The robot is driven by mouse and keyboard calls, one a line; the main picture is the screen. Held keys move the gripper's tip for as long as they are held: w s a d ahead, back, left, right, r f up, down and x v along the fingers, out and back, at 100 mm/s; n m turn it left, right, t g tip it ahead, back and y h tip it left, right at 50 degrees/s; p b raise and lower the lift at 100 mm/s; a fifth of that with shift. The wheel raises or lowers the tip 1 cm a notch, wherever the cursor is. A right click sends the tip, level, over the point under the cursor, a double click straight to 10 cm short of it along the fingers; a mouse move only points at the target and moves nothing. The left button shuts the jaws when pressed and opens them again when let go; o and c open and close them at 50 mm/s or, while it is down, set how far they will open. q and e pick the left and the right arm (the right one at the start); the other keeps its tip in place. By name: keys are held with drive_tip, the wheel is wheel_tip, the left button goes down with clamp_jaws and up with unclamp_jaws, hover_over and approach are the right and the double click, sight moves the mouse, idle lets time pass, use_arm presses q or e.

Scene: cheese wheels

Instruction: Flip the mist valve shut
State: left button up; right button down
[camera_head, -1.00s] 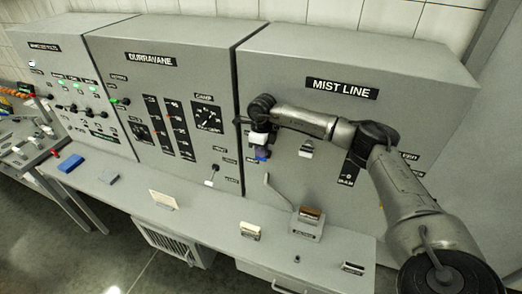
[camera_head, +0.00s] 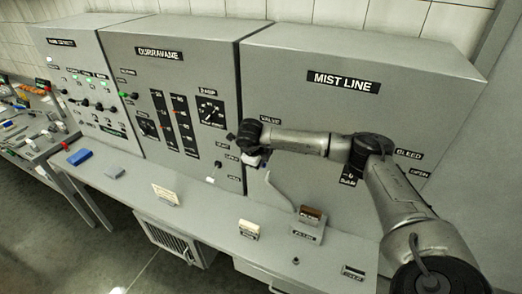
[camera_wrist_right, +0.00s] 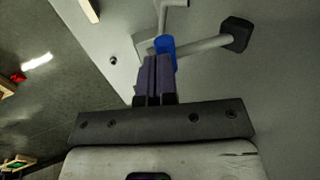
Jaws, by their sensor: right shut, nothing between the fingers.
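The grey MIST LINE cabinet (camera_head: 343,82) stands at the right in the head view, with a VALVE label (camera_head: 270,120) on its front. My right gripper (camera_head: 262,165) is low and left of this label, close to the cabinet front. In the right wrist view its purple fingers (camera_wrist_right: 157,62) are shut and empty. A blue sleeve (camera_wrist_right: 165,44) on a grey bar lies just beyond the fingertips; I cannot tell if they touch. The bar (camera_wrist_right: 202,44) runs right to a dark block (camera_wrist_right: 236,34). My right arm hides part of the cabinet front. My left gripper is out of view.
A bent grey lever (camera_head: 280,188) rises beside a brown-topped box (camera_head: 309,226) on the ledge. A small card (camera_head: 166,194), a pale block (camera_head: 248,229) and a blue block (camera_head: 79,157) also lie there. The DURRAVANE cabinet (camera_head: 160,53) adjoins on the left.

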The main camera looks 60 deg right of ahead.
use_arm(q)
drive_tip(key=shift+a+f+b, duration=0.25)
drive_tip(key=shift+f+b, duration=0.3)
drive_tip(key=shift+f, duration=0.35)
use_arm(e)
drive_tip(key=shift+a+f, duration=0.15)
drive_tip(key=shift+f, duration=0.8)
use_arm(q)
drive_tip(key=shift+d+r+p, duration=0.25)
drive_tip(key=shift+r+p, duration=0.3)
use_arm(e)
drive_tip(key=shift+r, duration=0.8)
